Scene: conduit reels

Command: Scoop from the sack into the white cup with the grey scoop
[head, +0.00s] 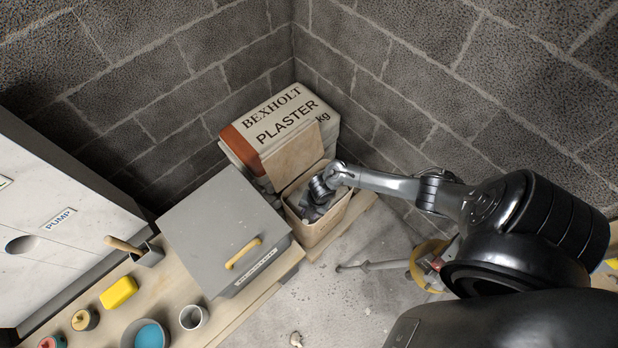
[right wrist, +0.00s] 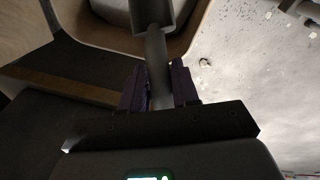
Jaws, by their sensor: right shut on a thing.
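The open sack (head: 318,231) stands in the corner, in front of the stacked plaster bags. My right gripper (head: 318,194) is over its mouth, reaching down. In the right wrist view my right gripper (right wrist: 160,88) is shut on the handle of the grey scoop (right wrist: 156,50). The scoop's head points into the sack, whose tan rim (right wrist: 203,28) curves around it. Pale material shows inside; whether the scoop holds any is hidden. The white cup (head: 193,317) stands upright on the wooden bench at lower left; its inside is partly visible. My left gripper is out of view.
A grey box with a yellow handle (head: 215,225) stands between the cup and the sack. A wooden-handled tool (head: 126,246), a yellow block (head: 118,292) and a blue-filled bowl (head: 148,337) lie near the cup. A yellow-and-red item (head: 428,265) lies on the floor under my right arm.

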